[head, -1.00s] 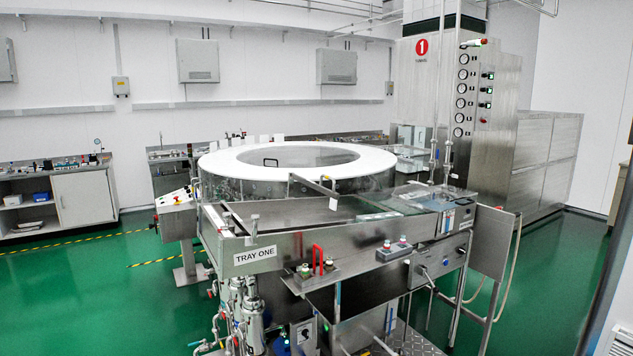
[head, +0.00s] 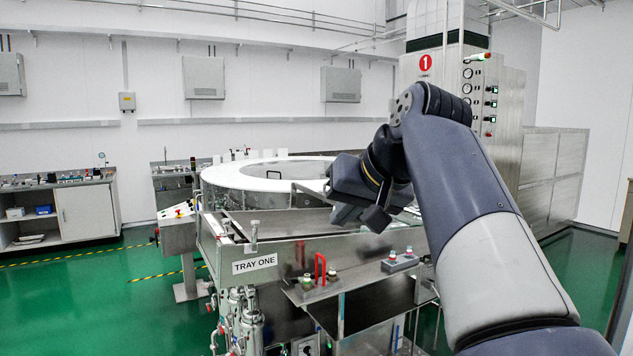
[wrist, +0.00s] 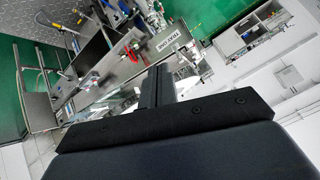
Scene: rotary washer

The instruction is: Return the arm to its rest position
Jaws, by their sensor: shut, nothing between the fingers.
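My arm (head: 470,200) reaches up from the lower right of the head view and bends back toward the left at its top. My gripper (head: 378,219) hangs at its end, in front of the washer as the head view sees it, and looks shut and empty. In the wrist view my gripper (wrist: 157,85) shows as dark fingers close together with nothing held. The rotary washer (head: 222,177) has a white ring top and a front marked with a TRAY ONE label (head: 254,264). The label also shows in the wrist view (wrist: 175,48). My arm hides part of the washer's right side.
A red handle (head: 320,268) stands on the washer's front ledge, with small knobs (head: 400,257) near my gripper. A tall steel cabinet (head: 512,110) with gauges stands behind my arm. A side bench (head: 85,210) is at the left. Green floor (head: 110,300) is clear at the lower left.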

